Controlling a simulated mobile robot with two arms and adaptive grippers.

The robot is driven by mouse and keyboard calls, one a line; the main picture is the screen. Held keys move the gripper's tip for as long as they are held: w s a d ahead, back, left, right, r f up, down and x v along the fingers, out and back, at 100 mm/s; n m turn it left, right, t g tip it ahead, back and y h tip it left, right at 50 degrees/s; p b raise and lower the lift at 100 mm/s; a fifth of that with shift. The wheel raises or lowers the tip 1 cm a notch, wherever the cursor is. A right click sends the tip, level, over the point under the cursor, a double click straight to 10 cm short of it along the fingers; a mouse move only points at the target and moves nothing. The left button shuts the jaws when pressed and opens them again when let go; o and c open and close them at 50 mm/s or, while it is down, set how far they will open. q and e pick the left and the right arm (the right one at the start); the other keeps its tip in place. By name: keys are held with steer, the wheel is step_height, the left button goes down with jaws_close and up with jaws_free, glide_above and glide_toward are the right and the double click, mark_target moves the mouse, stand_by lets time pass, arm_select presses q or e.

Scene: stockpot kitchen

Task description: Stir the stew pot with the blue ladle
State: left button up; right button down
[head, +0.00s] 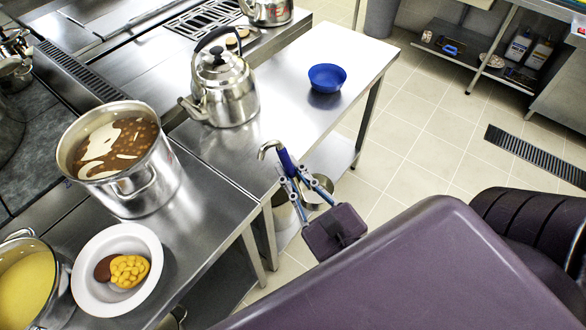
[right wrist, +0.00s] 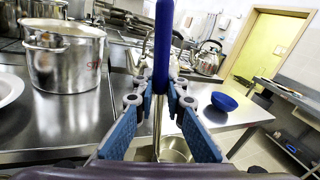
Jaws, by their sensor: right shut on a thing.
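The stew pot (head: 160,183) is a large steel pot of brown stew with pale cream streaks, standing on the steel counter at left. It also shows at left in the right wrist view (right wrist: 62,70), with red lettering on its side. My right gripper (head: 295,182) is shut on the blue ladle (head: 286,162), to the right of the pot and beyond the counter edge. The ladle is roughly upright, its blue handle (right wrist: 163,45) and hooked metal end up, its metal shaft running down between the fingers. I cannot clearly tell its bowl from the metal vessel below. My left gripper is out of view.
A white plate with food (head: 84,285) and a pot of yellow soup (head: 22,285) stand near the stew pot. A steel kettle (head: 222,95) and a blue bowl (head: 327,78) stand farther back. Counter edges lie between the ladle and the pot. Tiled floor is free at right.

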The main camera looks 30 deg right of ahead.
mark_target(290, 158)
step_height(290, 158, up, 4)
steer(key=p, duration=0.3)
steer(key=shift+d+f, duration=0.1)
steer(key=shift+d, duration=0.05)
steer(key=shift+d+r, duration=0.1)
steer(key=shift+r, duration=0.1)
steer(key=shift+w+r, duration=0.1)
steer(key=shift+r, duration=0.15)
steer(key=shift+a+r, duration=0.25)
steer(key=shift+r, duration=0.35)
steer(key=shift+a+r, duration=0.15)
steer(key=shift+w+a, duration=0.1)
steer(key=shift+a, duration=0.2)
